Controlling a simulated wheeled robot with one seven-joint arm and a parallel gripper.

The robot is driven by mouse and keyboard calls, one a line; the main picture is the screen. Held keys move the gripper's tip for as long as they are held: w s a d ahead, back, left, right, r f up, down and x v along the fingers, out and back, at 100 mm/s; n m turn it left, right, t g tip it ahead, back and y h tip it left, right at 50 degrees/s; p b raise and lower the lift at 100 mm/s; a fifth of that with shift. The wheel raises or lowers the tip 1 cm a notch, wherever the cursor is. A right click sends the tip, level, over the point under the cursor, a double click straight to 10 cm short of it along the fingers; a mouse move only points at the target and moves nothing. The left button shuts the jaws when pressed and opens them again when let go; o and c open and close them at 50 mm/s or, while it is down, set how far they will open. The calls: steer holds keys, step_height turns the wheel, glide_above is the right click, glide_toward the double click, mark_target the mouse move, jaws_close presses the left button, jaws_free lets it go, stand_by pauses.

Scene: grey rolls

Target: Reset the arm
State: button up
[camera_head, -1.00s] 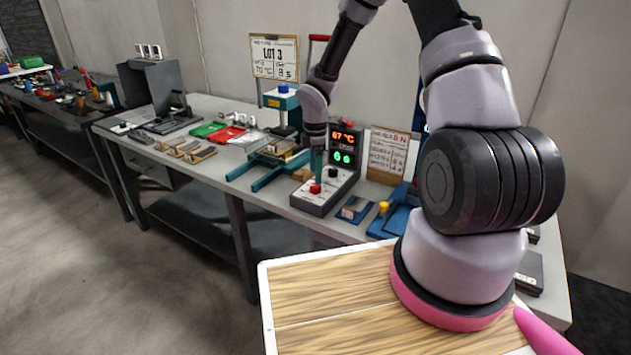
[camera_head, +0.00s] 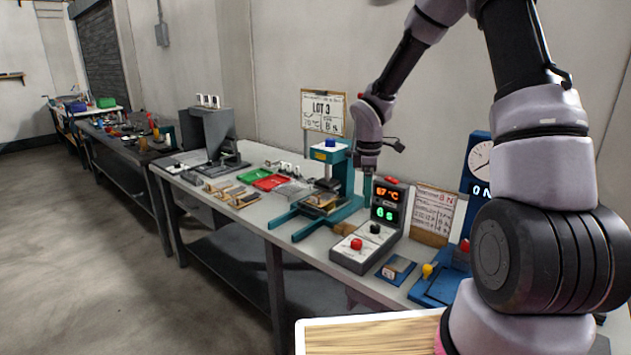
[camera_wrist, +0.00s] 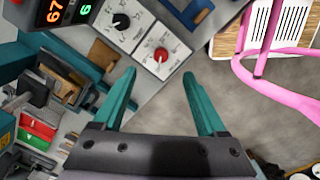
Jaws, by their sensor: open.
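My gripper (camera_wrist: 160,95) shows in the wrist view with its two teal fingers apart and nothing between them. Behind the fingers lie the edge of the grey bench and the grey floor. In the head view my arm reaches over the bench, and the gripper end (camera_head: 367,185) hangs beside the control box (camera_head: 352,249), near the teal press (camera_head: 328,185). The fingers are small and partly hidden there. The control box, with its red knob, black knob and lit display, also shows in the wrist view (camera_wrist: 137,38).
The grey bench (camera_head: 300,262) holds red and green trays (camera_head: 268,181), a dark grey machine (camera_head: 212,135) and a blue fixture (camera_head: 437,285). A LOT 3 sign (camera_head: 322,110) stands behind. The floor (camera_head: 90,250) at left is clear. A pink tube (camera_wrist: 280,75) shows in the wrist view.

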steer(key=s+d+r+m+t, duration=0.2)
steer(key=s+r+m, duration=0.3)
steer(key=r, duration=0.5)
steer(key=s+d+r+m+t, duration=0.1)
steer(key=s+d+r+m, duration=0.1)
steer(key=s+r+m, duration=0.6)
steer(key=s+r+m+t+y, duration=0.2)
steer(key=s+r+m+t, duration=0.1)
steer(key=s+r+m, duration=0.4)
steer(key=s+r, duration=0.3)
steer(key=s, duration=0.1)
steer(key=shift+s+r+t, duration=0.3)
steer(key=shift+r, duration=0.1)
